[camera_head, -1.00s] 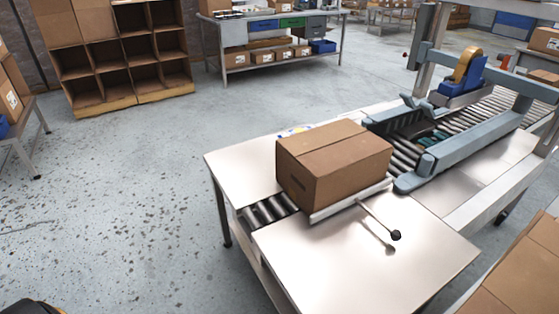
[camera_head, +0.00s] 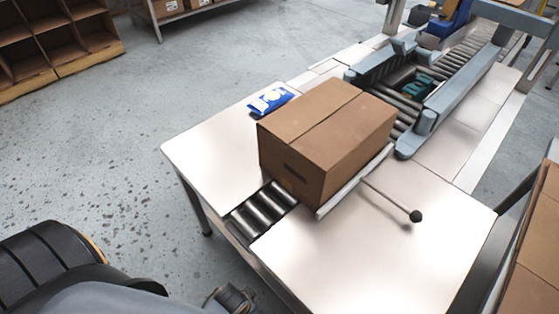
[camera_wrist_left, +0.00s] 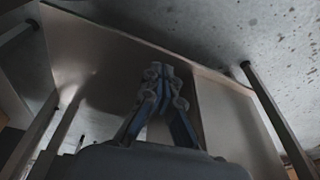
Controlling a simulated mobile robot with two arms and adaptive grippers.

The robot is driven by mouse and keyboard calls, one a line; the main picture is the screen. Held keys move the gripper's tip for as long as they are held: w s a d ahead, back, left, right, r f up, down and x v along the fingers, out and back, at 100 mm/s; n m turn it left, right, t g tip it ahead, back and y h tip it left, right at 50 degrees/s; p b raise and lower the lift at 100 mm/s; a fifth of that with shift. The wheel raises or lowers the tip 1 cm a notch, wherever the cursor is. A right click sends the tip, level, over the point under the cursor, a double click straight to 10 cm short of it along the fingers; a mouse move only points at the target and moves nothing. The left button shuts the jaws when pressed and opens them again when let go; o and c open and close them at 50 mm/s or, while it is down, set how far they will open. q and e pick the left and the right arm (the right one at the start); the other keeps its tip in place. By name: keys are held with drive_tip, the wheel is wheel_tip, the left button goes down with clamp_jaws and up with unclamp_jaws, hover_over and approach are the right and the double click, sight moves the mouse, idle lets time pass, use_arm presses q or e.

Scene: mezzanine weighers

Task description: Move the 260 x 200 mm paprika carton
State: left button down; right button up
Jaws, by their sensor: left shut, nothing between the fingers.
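A closed brown carton (camera_head: 325,138) sits on the roller track of a metal table (camera_head: 205,150), against a metal plate with a rod and black knob (camera_head: 416,216). I cannot read any paprika label on it. My left gripper (camera_wrist_left: 164,68) shows in the left wrist view with its fingers together and nothing between them; a table's metal surface lies beyond it. In the head view my left arm is at the lower left, and its fingers are not seen. The carton is not seen in the wrist view. My right gripper is not in view.
The rollers (camera_head: 262,208) run to a blue-grey case sealer (camera_head: 440,95) behind the carton. A blue and white packet (camera_head: 271,99) lies on the table's far left. Brown cartons (camera_head: 535,240) stand at the right edge. The floor at left is clear.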

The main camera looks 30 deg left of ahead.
sight(287, 155)
use_arm(q)
drive_tip(key=w+a+r+t+b, duration=0.1)
drive_tip(key=w+r, duration=0.1)
drive_tip(key=r, duration=0.8)
drive_tip(key=w+r+t, duration=0.1)
drive_tip(key=w+r, duration=0.1)
drive_tip(key=r, duration=0.7)
drive_tip(key=w+a+r+m+t+y, duration=0.2)
drive_tip(key=w+a+r+m+t, duration=0.8)
drive_tip(key=w+a+r+t, duration=0.45)
drive_tip(key=s+d+m+g+h, duration=0.1)
drive_tip(key=d+m+g+h, duration=0.1)
drive_tip(key=d+m+h, duration=0.55)
drive_tip(key=w, duration=0.3)
drive_tip(key=w+d+m, duration=0.1)
drive_tip(key=w, duration=0.3)
drive_tip(key=w+d+m+p, duration=0.1)
drive_tip(key=w, duration=0.3)
drive_tip(key=shift+d+f+h, duration=0.1)
drive_tip(key=shift+d+h, duration=0.05)
drive_tip(key=shift+h, duration=0.2)
drive_tip(key=shift+w+d, duration=0.25)
drive_tip(key=shift+w, duration=0.35)
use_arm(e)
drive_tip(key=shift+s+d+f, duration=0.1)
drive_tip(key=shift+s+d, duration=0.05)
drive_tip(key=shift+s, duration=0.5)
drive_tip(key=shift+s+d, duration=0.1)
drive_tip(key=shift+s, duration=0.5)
